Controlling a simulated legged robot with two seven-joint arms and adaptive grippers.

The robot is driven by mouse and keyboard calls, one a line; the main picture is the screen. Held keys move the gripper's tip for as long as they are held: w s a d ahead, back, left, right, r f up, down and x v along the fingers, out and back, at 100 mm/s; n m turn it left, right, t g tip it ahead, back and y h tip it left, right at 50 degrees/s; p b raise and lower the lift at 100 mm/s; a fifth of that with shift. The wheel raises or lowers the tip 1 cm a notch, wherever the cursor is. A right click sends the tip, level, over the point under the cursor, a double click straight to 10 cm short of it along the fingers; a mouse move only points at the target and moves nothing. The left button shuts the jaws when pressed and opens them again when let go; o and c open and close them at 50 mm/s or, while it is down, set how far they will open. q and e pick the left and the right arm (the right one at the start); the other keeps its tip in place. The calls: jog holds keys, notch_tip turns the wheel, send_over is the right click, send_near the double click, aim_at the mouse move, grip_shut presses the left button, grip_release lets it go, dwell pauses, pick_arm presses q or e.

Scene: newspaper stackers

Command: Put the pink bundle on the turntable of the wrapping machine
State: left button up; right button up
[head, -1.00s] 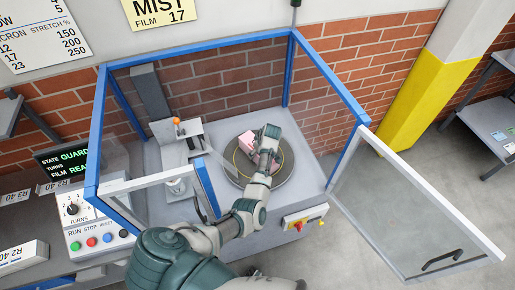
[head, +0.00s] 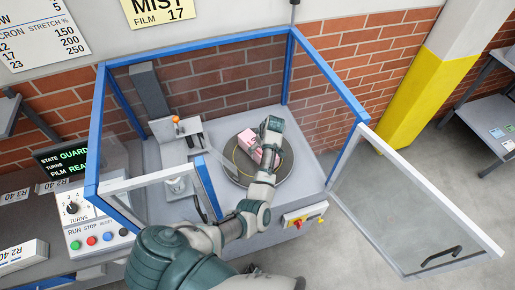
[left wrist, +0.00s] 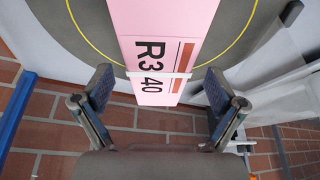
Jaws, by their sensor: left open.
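The pink bundle (head: 247,141) rests on the round grey turntable (head: 237,172) inside the blue-framed wrapping machine. In the left wrist view the pink bundle (left wrist: 162,92) shows the marking "R3 40" and a white band across it. My right gripper is not in view.
The machine's clear door (head: 410,215) stands open at the right. Blue frame posts (head: 95,135) and a smaller front panel (head: 155,185) flank my arm. A control box (head: 95,225) and a screen (head: 70,160) are at the left. A brick wall is behind.

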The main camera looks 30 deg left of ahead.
pick_arm(q)
jog(key=v, duration=0.7)
jog(key=shift+f, duration=0.1)
